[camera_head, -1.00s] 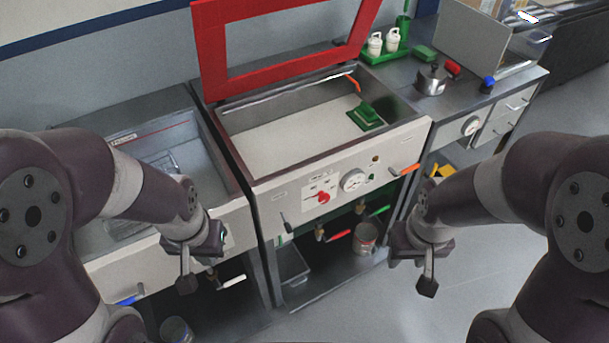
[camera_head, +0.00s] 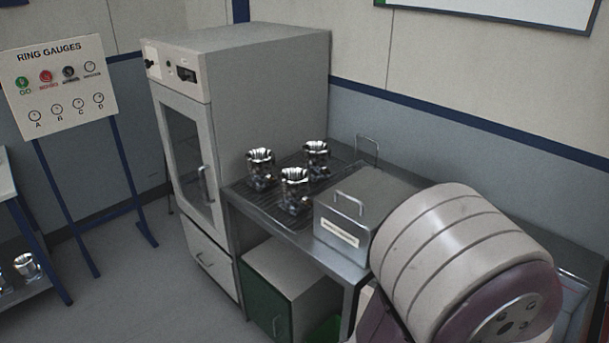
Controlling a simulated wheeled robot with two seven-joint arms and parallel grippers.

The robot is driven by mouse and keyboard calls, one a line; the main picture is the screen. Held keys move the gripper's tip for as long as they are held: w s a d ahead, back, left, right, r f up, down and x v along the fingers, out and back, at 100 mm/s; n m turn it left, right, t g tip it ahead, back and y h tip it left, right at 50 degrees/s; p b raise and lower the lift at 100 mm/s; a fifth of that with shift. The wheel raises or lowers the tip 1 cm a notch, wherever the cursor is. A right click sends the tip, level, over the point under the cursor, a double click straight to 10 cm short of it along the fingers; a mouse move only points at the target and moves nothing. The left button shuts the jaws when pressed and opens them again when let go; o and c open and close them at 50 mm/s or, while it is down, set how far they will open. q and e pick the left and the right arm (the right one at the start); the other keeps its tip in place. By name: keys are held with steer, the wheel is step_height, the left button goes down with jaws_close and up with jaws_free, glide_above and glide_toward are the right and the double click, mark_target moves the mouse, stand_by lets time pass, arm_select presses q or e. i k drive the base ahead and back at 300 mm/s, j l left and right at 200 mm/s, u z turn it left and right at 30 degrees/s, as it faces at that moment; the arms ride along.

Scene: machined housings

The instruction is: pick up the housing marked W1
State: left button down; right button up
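Three shiny metal housings stand on the rack top of a steel bench: one at the back left (camera_head: 261,168), one at the back right (camera_head: 317,158) and one in front (camera_head: 295,188). They look alike, and I cannot read any W1 mark on them. Neither gripper shows in the head view. Part of my own arm fills the lower right and hides the bench there.
A steel box (camera_head: 348,222) with handles stands on the bench (camera_head: 245,201), right of the housings. A tall grey cabinet (camera_head: 203,150) with a glass door stands left of it. A ring gauges board (camera_head: 62,82) stands on blue legs further left. The floor (camera_head: 150,290) between is clear.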

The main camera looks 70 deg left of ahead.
mark_target(260, 162)
steer(key=u, duration=2.7)
steer(key=i+j+z, duration=0.1)
steer(key=z, duration=0.4)
steer(key=i+j+z, duration=0.15)
steer(key=z, duration=0.35)
steer(key=i+j+z, duration=0.1)
steer(key=z, duration=0.35)
steer(key=i+j+z, duration=0.25)
steer(key=j+z, duration=0.2)
steer(key=j, duration=1.15)
steer(key=j+z, duration=0.4)
steer(key=j, duration=2.15)
